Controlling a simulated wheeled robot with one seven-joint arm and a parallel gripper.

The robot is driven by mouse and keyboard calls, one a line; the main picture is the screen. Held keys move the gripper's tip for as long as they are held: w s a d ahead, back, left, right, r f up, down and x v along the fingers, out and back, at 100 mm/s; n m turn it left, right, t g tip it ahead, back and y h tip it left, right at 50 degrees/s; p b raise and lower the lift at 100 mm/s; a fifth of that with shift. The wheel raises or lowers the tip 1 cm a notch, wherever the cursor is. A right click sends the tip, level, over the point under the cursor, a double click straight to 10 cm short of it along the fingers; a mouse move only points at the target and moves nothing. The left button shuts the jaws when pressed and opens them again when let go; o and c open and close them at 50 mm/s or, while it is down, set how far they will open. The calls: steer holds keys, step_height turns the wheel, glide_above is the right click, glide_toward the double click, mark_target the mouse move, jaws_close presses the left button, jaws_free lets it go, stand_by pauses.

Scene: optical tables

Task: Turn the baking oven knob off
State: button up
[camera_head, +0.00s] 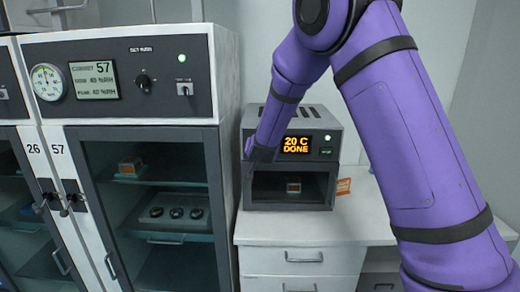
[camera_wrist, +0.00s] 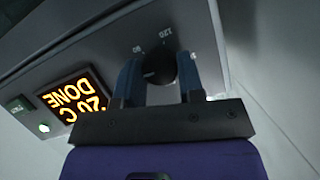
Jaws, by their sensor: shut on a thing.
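The small baking oven (camera_head: 332,118) stands on a white counter, its orange display (camera_head: 296,145) reading "20 C DONE". The oven's front panel also shows in the wrist view, with the same display (camera_wrist: 75,103) rotated. My gripper (camera_head: 259,152) is at the left side of the oven front in the head view, where my arm hides the knob. In the wrist view the round black knob (camera_wrist: 158,67) sits between the two fingers of my gripper (camera_wrist: 160,75), which is shut on it. Scale marks, including 120, show around the knob.
A tall glass-doored cabinet (camera_head: 222,150) stands close on the left. A wall is behind.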

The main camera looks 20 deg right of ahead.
steer(key=shift+w+a+f+n+h, duration=0.15)
steer(key=shift+n+h, duration=1.2)
steer(key=shift+n, duration=0.8)
steer(key=shift+s+a+f+n+h, duration=0.1)
steer(key=shift+n+h, duration=1.2)
steer(key=shift+n, duration=0.9)
steer(key=shift+w+a+f+n+h, duration=0.15)
steer(key=shift+n+h, duration=1.2)
steer(key=shift+n, duration=0.8)
steer(key=shift+s+r, duration=0.1)
steer(key=o, duration=0.9)
steer(key=v, duration=1)
steer(key=shift+s+a, duration=0.25)
steer(key=shift+s, duration=0.05)
